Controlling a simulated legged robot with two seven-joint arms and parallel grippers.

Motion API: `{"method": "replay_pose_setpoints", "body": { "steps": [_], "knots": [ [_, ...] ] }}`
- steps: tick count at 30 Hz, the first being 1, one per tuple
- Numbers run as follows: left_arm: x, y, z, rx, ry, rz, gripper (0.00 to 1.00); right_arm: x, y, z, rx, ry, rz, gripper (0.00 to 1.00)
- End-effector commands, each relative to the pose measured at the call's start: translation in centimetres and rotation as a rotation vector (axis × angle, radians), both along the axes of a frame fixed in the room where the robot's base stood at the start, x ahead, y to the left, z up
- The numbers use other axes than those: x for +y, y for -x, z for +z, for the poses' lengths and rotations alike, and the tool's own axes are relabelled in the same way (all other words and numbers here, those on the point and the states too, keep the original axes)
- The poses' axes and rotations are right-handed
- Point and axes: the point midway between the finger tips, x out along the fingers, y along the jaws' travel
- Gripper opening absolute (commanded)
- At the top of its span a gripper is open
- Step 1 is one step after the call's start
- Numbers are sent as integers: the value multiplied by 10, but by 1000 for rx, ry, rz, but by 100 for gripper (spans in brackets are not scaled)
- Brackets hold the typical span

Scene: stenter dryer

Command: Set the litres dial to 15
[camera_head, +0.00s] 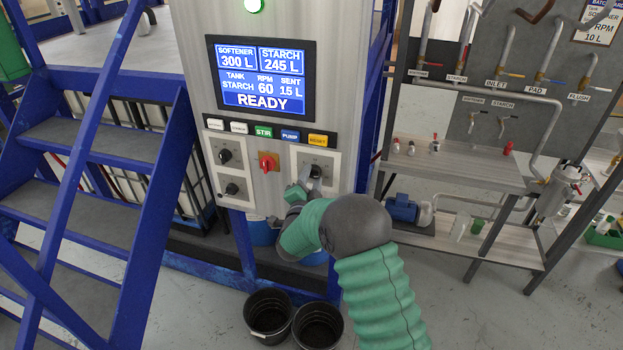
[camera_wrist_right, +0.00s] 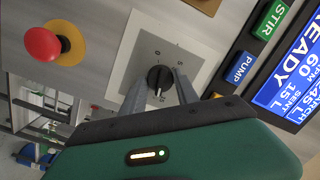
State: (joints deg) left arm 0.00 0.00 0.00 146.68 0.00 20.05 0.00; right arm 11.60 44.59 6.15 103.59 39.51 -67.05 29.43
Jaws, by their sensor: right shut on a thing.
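My right gripper (camera_head: 304,186) is at the right-hand plate of the control panel, shut on a black dial (camera_head: 316,171). In the wrist view the fingers of the gripper (camera_wrist_right: 162,80) sit on either side of the dial (camera_wrist_right: 159,78). Its white pointer mark faces the bottom of that picture; the scale marks are too small to read surely. The screen (camera_head: 262,77) reads softener 300 L, starch 245 L, tank starch, RPM 60, sent 15 L, READY. My left gripper is not in view.
A red switch (camera_head: 268,162) and two black knobs (camera_head: 225,156) are left of the dial. Stir, pump and reset buttons (camera_head: 290,135) run above. A red mushroom button (camera_wrist_right: 42,45) shows in the wrist view. Two black buckets (camera_head: 268,313) stand below; blue stairs (camera_head: 95,140) are left.

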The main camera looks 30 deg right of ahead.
Motion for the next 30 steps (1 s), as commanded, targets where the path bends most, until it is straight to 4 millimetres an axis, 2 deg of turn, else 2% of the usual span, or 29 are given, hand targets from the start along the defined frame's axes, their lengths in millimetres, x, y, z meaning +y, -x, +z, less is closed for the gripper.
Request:
{"method": "replay_pose_setpoints", "body": {
  "steps": [4,7,12,21,22,26,30],
  "knots": [
    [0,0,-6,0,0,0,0,0,0,-3,32,27,0,0],
    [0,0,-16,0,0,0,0,1,0,-3,118,102,1,0],
    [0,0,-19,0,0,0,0,0,0,-1,241,205,0,0],
    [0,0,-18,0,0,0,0,0,0,0,257,216,0,0],
    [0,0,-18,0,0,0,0,0,0,0,256,215,0,40],
    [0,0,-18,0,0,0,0,0,0,0,255,216,1,57],
    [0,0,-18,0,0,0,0,0,0,0,254,215,0,58]
  ]
}}
